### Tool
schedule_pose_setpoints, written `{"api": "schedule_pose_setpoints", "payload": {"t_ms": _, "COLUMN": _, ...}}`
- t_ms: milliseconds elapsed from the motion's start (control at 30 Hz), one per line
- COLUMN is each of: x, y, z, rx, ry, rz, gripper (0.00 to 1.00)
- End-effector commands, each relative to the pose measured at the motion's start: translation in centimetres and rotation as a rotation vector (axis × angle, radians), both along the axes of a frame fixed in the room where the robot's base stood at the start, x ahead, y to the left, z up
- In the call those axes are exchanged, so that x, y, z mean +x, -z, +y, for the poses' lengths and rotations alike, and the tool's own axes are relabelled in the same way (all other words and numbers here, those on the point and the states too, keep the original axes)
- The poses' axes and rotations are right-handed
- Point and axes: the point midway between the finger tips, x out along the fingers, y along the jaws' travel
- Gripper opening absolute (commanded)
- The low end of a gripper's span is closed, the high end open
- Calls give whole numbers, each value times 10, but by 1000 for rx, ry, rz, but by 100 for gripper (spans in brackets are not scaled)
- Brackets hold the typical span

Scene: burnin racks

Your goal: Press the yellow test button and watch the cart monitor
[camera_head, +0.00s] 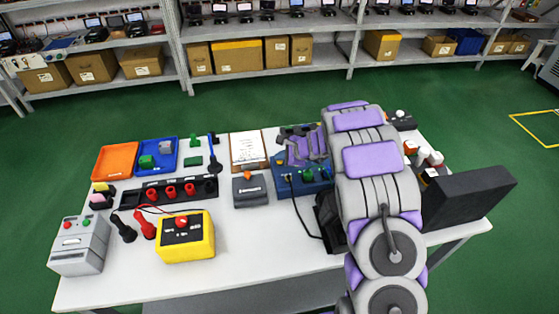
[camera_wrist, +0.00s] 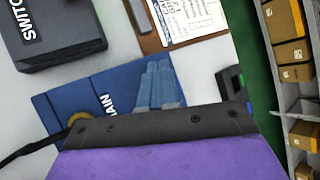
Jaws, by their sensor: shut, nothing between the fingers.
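A blue box (camera_head: 290,186) stands on the white table with a small yellow button (camera_head: 280,160) and a green knob (camera_head: 308,175) on it. In the wrist view the blue box (camera_wrist: 85,90) shows part of a label, "AIN", and a yellowish round part (camera_wrist: 77,118) half hidden by my gripper's edge. My gripper (camera_wrist: 160,68) is shut and empty, its fingers over the blue box. In the head view the gripper body hides part of the box; whether the fingers touch it cannot be told. A dark slab (camera_head: 467,197), possibly the monitor, stands at the right; no screen face is visible.
A clipboard (camera_head: 248,150) and a dark grey switch box (camera_head: 250,190) lie left of the blue box. A yellow box with a red button (camera_head: 186,240), a grey box (camera_head: 80,245), an orange tray (camera_head: 115,162) and a blue tray (camera_head: 152,156) are further left. Shelves stand behind.

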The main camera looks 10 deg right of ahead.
Motion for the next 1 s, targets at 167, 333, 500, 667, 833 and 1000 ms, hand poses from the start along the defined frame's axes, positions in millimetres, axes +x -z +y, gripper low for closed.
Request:
{"api": "schedule_pose_setpoints", "payload": {"t_ms": 167, "x": 0, "y": -11, "z": 0, "rx": 1, "ry": 1, "rz": -1, "gripper": 0}}
{"api": "schedule_pose_setpoints", "payload": {"t_ms": 333, "x": 0, "y": -12, "z": -1, "rx": 1, "ry": 0, "rz": 0, "gripper": 0}}
{"api": "schedule_pose_setpoints", "payload": {"t_ms": 500, "x": 0, "y": -12, "z": -1, "rx": 1, "ry": -1, "rz": 0, "gripper": 0}}
{"api": "schedule_pose_setpoints", "payload": {"t_ms": 667, "x": 0, "y": -17, "z": 0, "rx": 1, "ry": -1, "rz": 0, "gripper": 0}}
{"api": "schedule_pose_setpoints", "payload": {"t_ms": 833, "x": 0, "y": -32, "z": 0, "rx": 0, "ry": -1, "rz": -2, "gripper": 0}}
{"api": "schedule_pose_setpoints", "payload": {"t_ms": 1000, "x": 0, "y": -48, "z": 0, "rx": 2, "ry": -1, "rz": -1, "gripper": 0}}
